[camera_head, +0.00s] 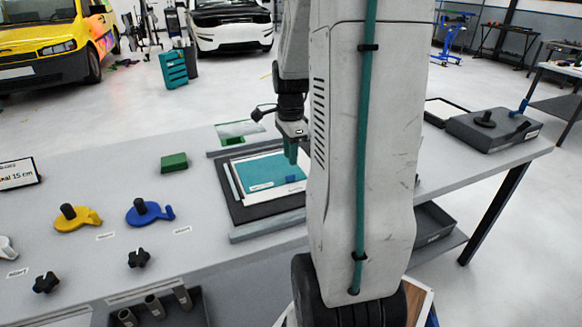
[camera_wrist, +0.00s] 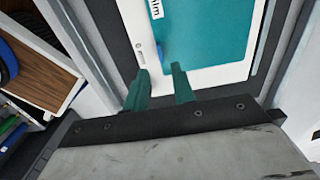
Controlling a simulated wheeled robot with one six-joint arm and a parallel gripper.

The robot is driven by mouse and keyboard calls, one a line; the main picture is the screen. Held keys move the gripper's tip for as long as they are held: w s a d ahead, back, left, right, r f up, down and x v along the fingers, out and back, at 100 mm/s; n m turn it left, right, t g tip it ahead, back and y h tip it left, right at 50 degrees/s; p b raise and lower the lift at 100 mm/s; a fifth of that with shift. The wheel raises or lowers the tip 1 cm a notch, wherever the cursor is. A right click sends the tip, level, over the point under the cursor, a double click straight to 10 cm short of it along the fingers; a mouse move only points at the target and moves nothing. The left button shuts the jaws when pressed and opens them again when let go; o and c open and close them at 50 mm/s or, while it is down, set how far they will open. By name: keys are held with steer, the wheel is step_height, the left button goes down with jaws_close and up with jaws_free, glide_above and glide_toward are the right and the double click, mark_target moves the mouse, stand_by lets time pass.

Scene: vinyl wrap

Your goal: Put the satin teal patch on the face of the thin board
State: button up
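The teal patch (camera_head: 268,171) lies flat on a white backing sheet (camera_head: 237,171), which rests on a dark mat. A small blue tab (camera_head: 290,179) shows at its near edge. The patch (camera_wrist: 208,38) fills the top of the wrist view, with a label reading "film". My gripper (camera_head: 291,153) points down over the sheet. In the wrist view my gripper (camera_wrist: 161,84) has its green fingers apart with nothing between them, near the sheet's edge and the tab (camera_wrist: 162,50). I cannot tell for sure which thing is the thin board.
A grey bar (camera_head: 265,227) runs along the near side of the mat. A green block (camera_head: 174,162), a yellow tool (camera_head: 78,218) and a blue tool (camera_head: 148,213) stand at left. A glossy plate (camera_head: 240,128) lies behind. A dark box (camera_head: 492,130) stands at right.

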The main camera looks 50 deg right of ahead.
step_height(320, 180, up, 5)
steer(key=s+a+r+n, duration=0.1)
steer(key=a+r+n, duration=0.2)
steer(key=a+n, duration=0.45)
steer(key=s+a+r+n, duration=0.1)
steer(key=a+r+n, duration=0.3)
steer(key=a, duration=0.7)
steer(key=s+a+n+t, duration=0.1)
steer(key=s+a+n, duration=0.9)
steer(key=n, duration=0.3)
steer(key=shift+s+a+f, duration=0.2)
steer(key=shift+s+a, duration=0.15)
steer(key=shift+a, duration=0.5)
